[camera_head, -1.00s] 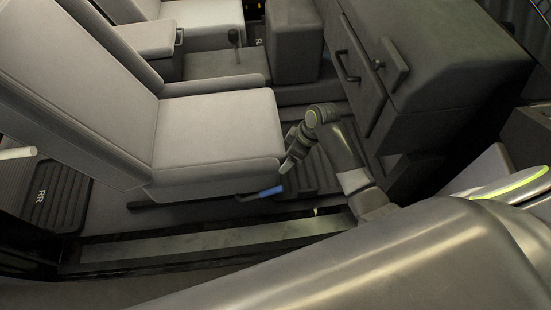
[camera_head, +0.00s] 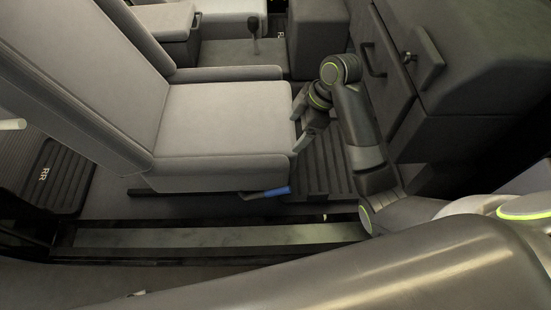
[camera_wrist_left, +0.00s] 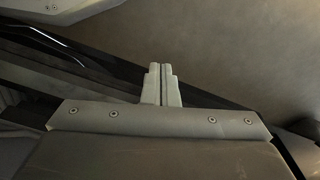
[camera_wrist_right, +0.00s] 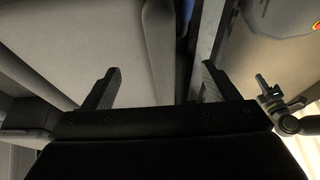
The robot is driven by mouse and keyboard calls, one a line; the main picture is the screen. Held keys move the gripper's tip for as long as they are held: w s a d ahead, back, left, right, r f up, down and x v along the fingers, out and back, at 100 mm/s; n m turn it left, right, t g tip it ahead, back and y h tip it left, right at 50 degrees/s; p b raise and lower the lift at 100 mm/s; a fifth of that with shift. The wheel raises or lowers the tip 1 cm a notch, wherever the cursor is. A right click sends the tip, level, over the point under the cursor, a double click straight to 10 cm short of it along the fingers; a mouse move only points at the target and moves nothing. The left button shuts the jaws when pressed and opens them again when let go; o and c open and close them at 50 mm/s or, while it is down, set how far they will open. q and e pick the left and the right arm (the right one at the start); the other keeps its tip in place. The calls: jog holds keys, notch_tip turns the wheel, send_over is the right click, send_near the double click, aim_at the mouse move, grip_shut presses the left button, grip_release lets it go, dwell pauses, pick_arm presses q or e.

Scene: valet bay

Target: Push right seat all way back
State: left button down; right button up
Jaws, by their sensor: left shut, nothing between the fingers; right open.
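The grey right seat (camera_head: 225,120) has its cushion facing the dashboard and its backrest at the left. A blue-gripped lever (camera_head: 277,192) sticks out below the cushion's front corner. My right gripper (camera_head: 297,121) is open at the front edge of the cushion, above and apart from the lever. I cannot tell whether its fingers touch the cushion. In the right wrist view its open fingers (camera_wrist_right: 160,78) have the pale cushion (camera_wrist_right: 80,45) at the left. My left gripper (camera_wrist_left: 161,82) is shut and empty in the left wrist view, over a plain brown surface.
The dark dashboard (camera_head: 470,75) with handles stands to the right of my right arm. A ribbed floor mat (camera_head: 328,165) lies in the footwell. The door sill (camera_head: 200,237) runs along the near side. Another seat (camera_head: 230,18) and a gear lever (camera_head: 254,30) are beyond.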

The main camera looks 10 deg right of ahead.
aim_at(274, 160)
jog(key=b+x, duration=0.6)
jog(key=x, duration=0.7)
jog(key=shift+f, duration=0.45)
jog(key=shift+w+a+f, duration=0.1)
jog(key=shift+a+f, duration=0.15)
jog(key=shift+f, duration=0.2)
pick_arm(q)
notch_tip(274, 160, up, 7)
jog(key=w+d+t+h, duration=0.1)
jog(key=w+d+t, duration=0.1)
jog(key=t, duration=0.1)
jog(key=shift+w+d, duration=0.25)
jog(key=shift+w, duration=0.1)
